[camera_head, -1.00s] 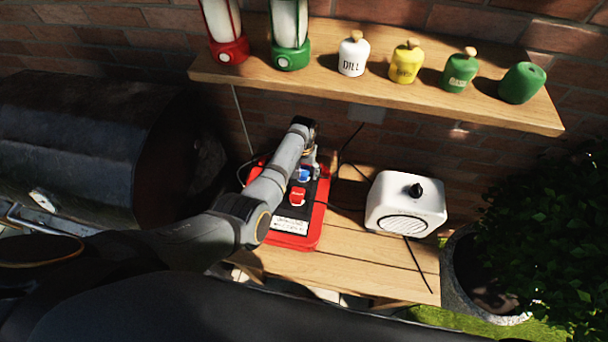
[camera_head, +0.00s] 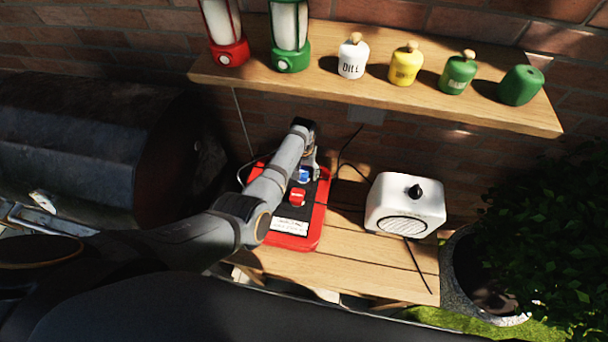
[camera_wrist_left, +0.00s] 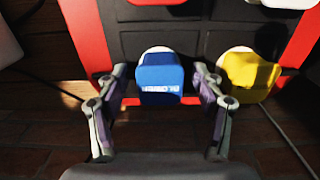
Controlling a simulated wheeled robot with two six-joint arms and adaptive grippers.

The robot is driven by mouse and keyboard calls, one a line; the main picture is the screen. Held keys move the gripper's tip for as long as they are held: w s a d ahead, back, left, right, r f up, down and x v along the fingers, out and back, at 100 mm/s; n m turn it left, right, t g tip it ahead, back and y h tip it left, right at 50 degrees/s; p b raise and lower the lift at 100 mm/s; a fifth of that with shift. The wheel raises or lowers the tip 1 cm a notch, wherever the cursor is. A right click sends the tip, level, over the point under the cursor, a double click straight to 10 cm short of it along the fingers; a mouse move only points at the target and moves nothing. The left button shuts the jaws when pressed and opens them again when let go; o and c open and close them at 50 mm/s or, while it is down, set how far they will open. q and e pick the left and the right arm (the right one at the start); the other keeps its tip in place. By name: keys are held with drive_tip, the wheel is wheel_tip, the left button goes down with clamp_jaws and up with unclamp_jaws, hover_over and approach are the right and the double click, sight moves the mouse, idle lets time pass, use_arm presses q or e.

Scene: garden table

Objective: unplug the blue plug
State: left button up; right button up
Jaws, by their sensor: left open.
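The blue plug (camera_head: 304,175) sits in the red-framed power strip (camera_head: 318,215) on the wooden table. In the left wrist view the blue plug (camera_wrist_left: 160,78) is between the fingers of my open left gripper (camera_wrist_left: 160,95), with a gap on each side. In the head view my left gripper (camera_head: 311,165) is over the far part of the strip and partly hides it. A red plug (camera_head: 297,197) sits nearer in the strip. A yellow plug (camera_wrist_left: 248,76) is right of the blue one in the left wrist view. My right gripper is not in view.
A white speaker-like box (camera_head: 405,204) stands right of the strip. A wooden shelf (camera_head: 350,92) above holds lanterns and several jars. A dark barrel-shaped grill (camera_head: 80,140) is at left, a potted bush (camera_head: 545,220) at right. Thin cables run near the strip.

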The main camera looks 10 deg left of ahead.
sight(303, 171)
use_arm(q)
clamp_jaws()
idle(0.5)
drive_tip(key=shift+r+p, duration=3)
drive_tip(key=shift+p, duration=0.2)
